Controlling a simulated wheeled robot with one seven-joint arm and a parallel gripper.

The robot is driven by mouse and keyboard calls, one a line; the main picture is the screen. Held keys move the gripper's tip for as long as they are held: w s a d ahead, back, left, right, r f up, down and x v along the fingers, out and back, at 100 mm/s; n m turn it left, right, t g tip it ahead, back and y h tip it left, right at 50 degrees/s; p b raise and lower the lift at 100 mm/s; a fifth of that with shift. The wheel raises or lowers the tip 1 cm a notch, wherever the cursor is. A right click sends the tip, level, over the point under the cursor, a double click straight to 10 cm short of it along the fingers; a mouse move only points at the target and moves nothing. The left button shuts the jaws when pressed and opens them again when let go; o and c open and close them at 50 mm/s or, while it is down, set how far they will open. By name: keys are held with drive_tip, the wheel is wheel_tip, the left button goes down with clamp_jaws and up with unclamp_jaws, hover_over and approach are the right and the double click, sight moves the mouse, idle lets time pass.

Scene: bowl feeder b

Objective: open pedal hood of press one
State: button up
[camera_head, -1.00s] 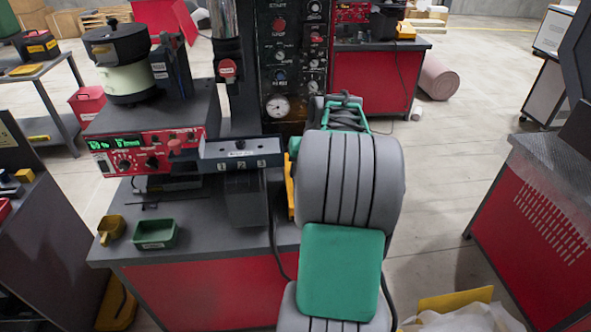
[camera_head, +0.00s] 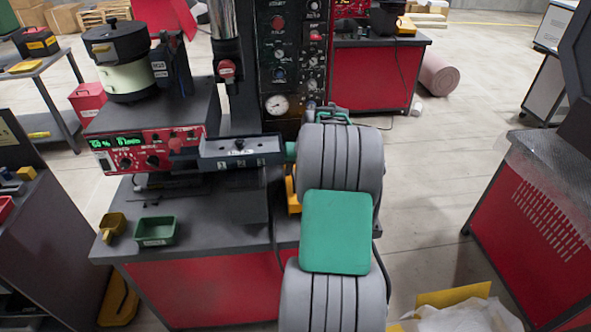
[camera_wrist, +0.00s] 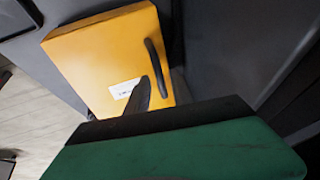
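A yellow hood (camera_wrist: 105,60) with a black curved handle (camera_wrist: 156,70) and a small white label fills the upper middle of the wrist view. It looks closed, but its edges are partly hidden. A dark finger of my gripper (camera_wrist: 138,98) shows in front of the label, left of the handle and apart from it in the picture; I cannot tell the depth gap. Only one finger is clear, so the opening is unclear. The green and black body of my gripper covers the bottom. In the head view my arm hides my gripper; I cannot tell which yellow patch there is this hood.
The press bench (camera_head: 200,280) carries a red control box (camera_head: 150,152), a green tray (camera_head: 156,231) and a yellow scoop (camera_head: 113,226). A red cabinet (camera_head: 535,215) stands at the right. A yellow panel (camera_head: 452,296) and white bag lie at lower right. The floor between is clear.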

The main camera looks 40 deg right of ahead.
clamp_jaws()
drive_tip(key=shift+s+d, duration=0.1)
idle(1.1)
